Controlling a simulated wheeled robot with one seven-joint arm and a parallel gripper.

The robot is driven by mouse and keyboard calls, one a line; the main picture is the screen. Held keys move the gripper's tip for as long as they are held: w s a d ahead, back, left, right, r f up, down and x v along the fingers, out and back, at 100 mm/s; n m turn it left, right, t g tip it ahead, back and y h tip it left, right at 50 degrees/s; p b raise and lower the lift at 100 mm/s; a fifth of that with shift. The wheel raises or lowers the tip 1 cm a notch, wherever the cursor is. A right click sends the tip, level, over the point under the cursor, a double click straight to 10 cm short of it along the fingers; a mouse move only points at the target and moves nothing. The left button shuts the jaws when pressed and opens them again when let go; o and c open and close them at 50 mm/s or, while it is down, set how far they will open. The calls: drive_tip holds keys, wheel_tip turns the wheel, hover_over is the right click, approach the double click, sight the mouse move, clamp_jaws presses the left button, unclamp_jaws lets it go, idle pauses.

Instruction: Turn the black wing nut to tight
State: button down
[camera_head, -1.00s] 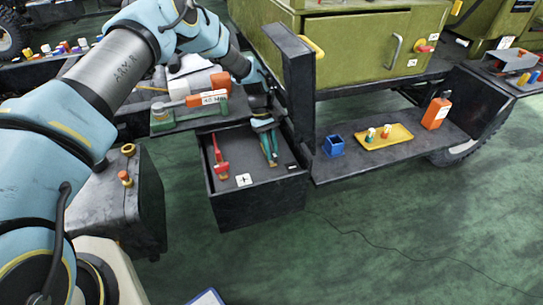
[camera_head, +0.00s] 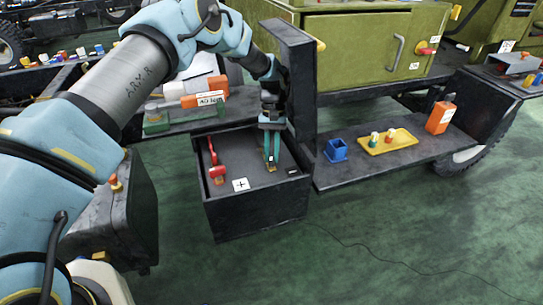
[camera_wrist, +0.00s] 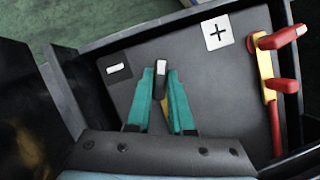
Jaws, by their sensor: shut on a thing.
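The black wing nut (camera_wrist: 159,82), dark with a pale tip, sits over a yellow strip at the left part of the open tray (camera_wrist: 215,80). My gripper (camera_wrist: 162,75) has its teal fingers on either side of the wing nut and is shut on it. The fingers hide much of its lower part. In the head view my gripper (camera_head: 271,160) points down into the tray (camera_head: 255,215), on its right side. A white minus sign on a black label (camera_wrist: 115,69) lies left of the fingers. A white plus label (camera_wrist: 217,33) lies to their right.
A dark upright post (camera_head: 300,85) stands close to the right of my wrist. A shelf to the right holds a blue cup (camera_head: 335,150), yellow tray (camera_head: 398,145) and orange bottle (camera_head: 440,117).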

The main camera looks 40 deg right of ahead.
idle(0.4)
drive_tip(key=c, duration=0.8)
unclamp_jaws()
